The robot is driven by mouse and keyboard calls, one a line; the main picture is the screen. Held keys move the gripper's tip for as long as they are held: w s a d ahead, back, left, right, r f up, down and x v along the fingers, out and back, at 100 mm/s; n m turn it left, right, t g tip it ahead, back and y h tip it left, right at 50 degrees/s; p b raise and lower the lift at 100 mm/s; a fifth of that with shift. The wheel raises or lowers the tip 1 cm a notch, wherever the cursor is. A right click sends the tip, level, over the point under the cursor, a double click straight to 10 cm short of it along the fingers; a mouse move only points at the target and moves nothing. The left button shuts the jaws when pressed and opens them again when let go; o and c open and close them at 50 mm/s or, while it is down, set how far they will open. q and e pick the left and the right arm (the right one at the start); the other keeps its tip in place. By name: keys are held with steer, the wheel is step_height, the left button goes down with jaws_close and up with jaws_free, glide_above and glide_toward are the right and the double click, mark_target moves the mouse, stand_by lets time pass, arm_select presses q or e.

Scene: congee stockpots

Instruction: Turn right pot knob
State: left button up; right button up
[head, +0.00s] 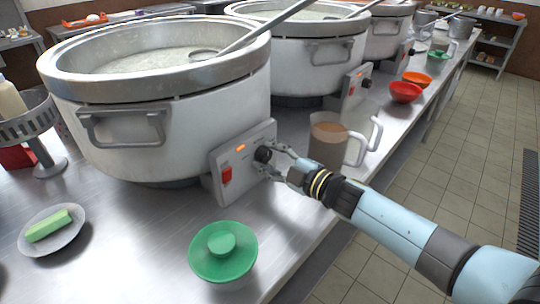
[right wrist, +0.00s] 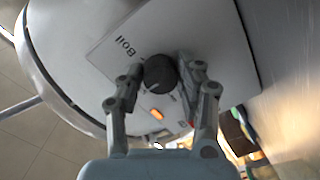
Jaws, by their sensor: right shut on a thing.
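The nearest pot (head: 170,110) is a large white stockpot with a steel rim, pale congee and a ladle in it. Its control panel (head: 228,158) faces the front right, with a black knob (head: 263,154), a lit orange lamp and a red switch. My right gripper (head: 272,160) is at the knob with its fingers around it. In the right wrist view the dark round knob (right wrist: 160,73) sits between the two fingertips (right wrist: 160,80), beside the word "Boil". The orange lamp shows just below the knob there. My left gripper is in neither view.
A second pot (head: 305,60) with its own panel and a third pot (head: 390,30) stand behind. A tan-filled jug (head: 327,145) stands close behind my right gripper.

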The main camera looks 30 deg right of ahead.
steer(key=shift+f, duration=0.1)
steer(key=o, duration=1.1)
steer(key=shift+o, duration=0.2)
steer(key=v, duration=1.2)
